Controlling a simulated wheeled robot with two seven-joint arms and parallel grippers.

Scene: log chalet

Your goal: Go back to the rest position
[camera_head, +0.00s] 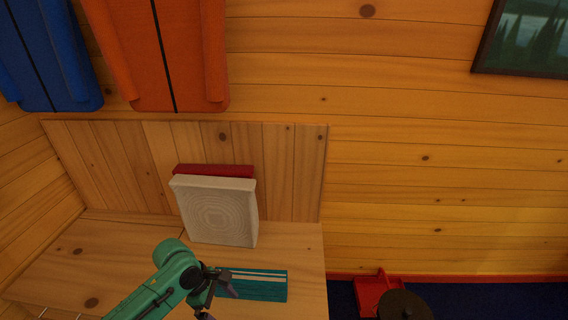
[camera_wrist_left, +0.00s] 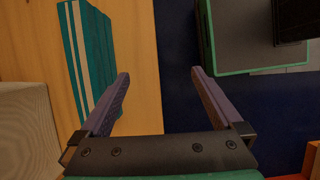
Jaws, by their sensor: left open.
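My left gripper (camera_head: 222,292) reaches in from the bottom left in the head view, over the wooden worktop (camera_head: 110,250). Its jaws are apart and empty in the left wrist view (camera_wrist_left: 158,100). A teal box with pale stripes (camera_head: 260,285) lies on the worktop beside the gripper; it also shows in the wrist view (camera_wrist_left: 85,50), to the left of the fingers. I cannot tell from the head view whether the gripper touches it. My right gripper is not in either view.
A white square block (camera_head: 218,212) leans in front of a red one (camera_head: 215,170) against the back panel. A red object (camera_head: 372,292) and a dark round thing (camera_head: 404,306) are at the lower right, by the blue floor (camera_head: 480,300). Blue (camera_head: 45,55) and orange (camera_head: 165,50) items hang above.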

